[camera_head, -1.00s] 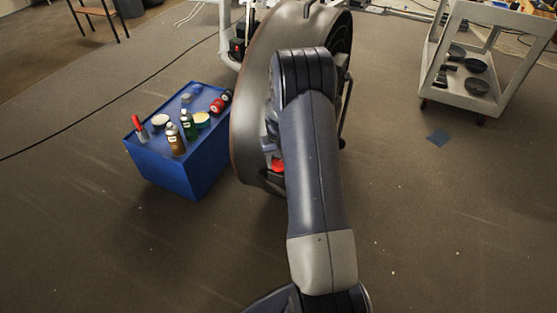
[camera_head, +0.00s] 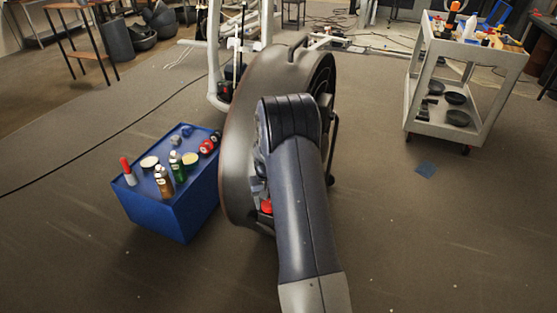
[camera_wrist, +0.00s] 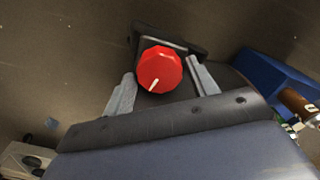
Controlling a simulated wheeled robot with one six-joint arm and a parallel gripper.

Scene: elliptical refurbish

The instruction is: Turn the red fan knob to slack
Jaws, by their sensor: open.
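The red fan knob (camera_wrist: 160,69) faces the camera in the wrist view, on a dark mount, with a white pointer line aimed down and slightly left. My gripper (camera_wrist: 163,82) is open, its two grey fingers on the left and right of the knob; I cannot tell whether they touch it. In the head view a red part, apparently the knob (camera_head: 266,207), shows low beside the large round grey fan (camera_head: 240,140). My arm covers part of the fan, and my gripper is mostly hidden behind it there.
A blue box (camera_head: 160,215) with bottles, cans and jars on top stands left of the fan. A grey cart (camera_head: 415,105) with dark pans and tools stands at the right. The floor between fan and cart is mostly clear.

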